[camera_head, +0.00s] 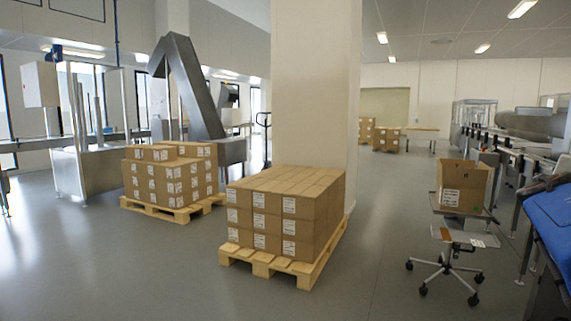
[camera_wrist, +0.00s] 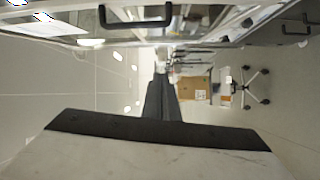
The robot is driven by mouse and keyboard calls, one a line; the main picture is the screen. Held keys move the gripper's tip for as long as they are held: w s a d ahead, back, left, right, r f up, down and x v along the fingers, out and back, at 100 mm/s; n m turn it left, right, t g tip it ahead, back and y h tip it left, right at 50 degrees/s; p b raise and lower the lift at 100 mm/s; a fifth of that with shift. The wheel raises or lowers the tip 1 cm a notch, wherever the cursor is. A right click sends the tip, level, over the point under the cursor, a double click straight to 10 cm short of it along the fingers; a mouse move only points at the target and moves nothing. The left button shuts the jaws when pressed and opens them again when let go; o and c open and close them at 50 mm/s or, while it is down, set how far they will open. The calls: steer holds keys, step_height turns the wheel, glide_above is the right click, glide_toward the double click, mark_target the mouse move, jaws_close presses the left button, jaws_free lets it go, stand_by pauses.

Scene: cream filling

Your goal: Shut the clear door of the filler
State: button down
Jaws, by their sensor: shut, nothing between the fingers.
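In the wrist view, a glossy, see-through panel with a black bar handle (camera_wrist: 135,22) runs along the top edge; it looks like the clear door (camera_wrist: 205,20) of the filler. Only part of it shows, and I cannot tell how far open it stands. My gripper (camera_wrist: 160,82) is in the lower middle of the wrist view, its dark fingers shut and empty. It appears apart from the panel and its handle. My gripper is not in the head view, and I cannot make out the filler's door there.
In the head view, a pallet of cartons (camera_head: 285,215) stands before a pillar (camera_head: 315,80), with another carton stack (camera_head: 170,180) behind left. A swivel chair (camera_head: 447,272) and an open carton (camera_head: 464,186) are at right, near a machine line (camera_head: 540,145). Grey floor is clear in front.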

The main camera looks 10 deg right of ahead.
steer(key=s+a+f+m+g+y, duration=0.1)
steer(key=a+f+m+g+y, duration=0.6)
steer(key=a+f, duration=2.3)
steer(key=w+d+r+m+g+h, duration=0.1)
steer(key=w+d+r+m+g, duration=0.2)
steer(key=d+r+m+g, duration=0.7)
steer(key=w+d+r+m+h, duration=0.1)
steer(key=w+d+r+m, duration=0.45)
steer(key=d, duration=1.05)
steer(key=w+d+r+m+g+h, duration=0.15)
steer(key=d+r+m+g, duration=0.35)
steer(key=d+r+m, duration=0.6)
steer(key=s+d+f+n, duration=0.1)
steer(key=s+d+n, duration=0.1)
steer(key=s+d, duration=0.8)
steer(key=shift+s+d+f+y, duration=0.2)
steer(key=shift+d+f+y, duration=0.1)
steer(key=shift+d+y, duration=0.1)
steer(key=shift+n, duration=0.25)
